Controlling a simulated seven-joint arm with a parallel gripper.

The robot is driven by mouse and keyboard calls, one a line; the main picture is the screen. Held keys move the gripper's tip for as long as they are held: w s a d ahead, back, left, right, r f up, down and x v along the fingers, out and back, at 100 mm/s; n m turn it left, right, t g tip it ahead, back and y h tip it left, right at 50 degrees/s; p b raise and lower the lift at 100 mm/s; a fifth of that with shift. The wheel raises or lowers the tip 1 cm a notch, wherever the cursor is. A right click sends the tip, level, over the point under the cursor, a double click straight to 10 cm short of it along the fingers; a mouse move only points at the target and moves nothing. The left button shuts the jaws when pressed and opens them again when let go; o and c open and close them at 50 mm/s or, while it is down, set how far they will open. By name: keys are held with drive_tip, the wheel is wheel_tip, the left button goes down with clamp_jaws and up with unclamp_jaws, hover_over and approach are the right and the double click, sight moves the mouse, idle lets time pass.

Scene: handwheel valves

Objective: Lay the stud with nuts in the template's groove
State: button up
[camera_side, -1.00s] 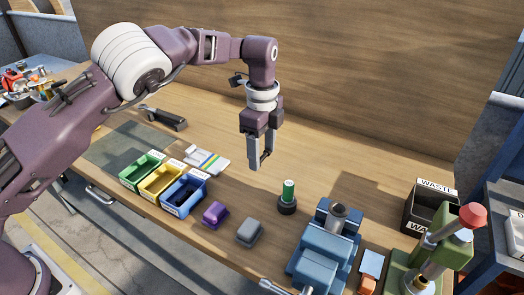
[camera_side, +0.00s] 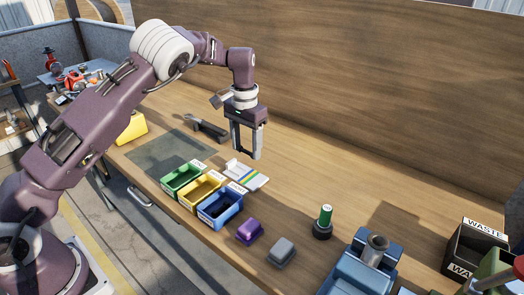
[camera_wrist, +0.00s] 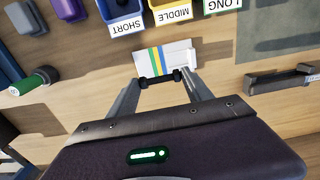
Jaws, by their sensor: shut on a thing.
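The template (camera_side: 246,175) is a flat white plate with blue, yellow and green stripes, lying on the bench behind the bins. In the wrist view the template (camera_wrist: 165,58) lies just beyond my fingertips. My gripper (camera_side: 247,155) is above the bench beside the template's far side. In the wrist view my gripper (camera_wrist: 160,79) is shut on the stud with nuts (camera_wrist: 160,78), a short dark rod lying crosswise between the fingertips. The stud appears raised above the bench, near the template's edge.
Green, yellow and blue bins (camera_side: 220,208) stand in front of the template. Purple (camera_side: 250,231) and grey (camera_side: 282,251) blocks, a green cylinder in a dark base (camera_side: 324,221) and a blue vise (camera_side: 365,268) stand rightward. A dark tool (camera_side: 208,130) lies behind left.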

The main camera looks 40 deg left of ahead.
hover_over(248, 176)
drive_tip(key=shift+f, duration=2.95)
drive_tip(key=shift+f, duration=1.05)
drive_tip(key=o, duration=1.5)
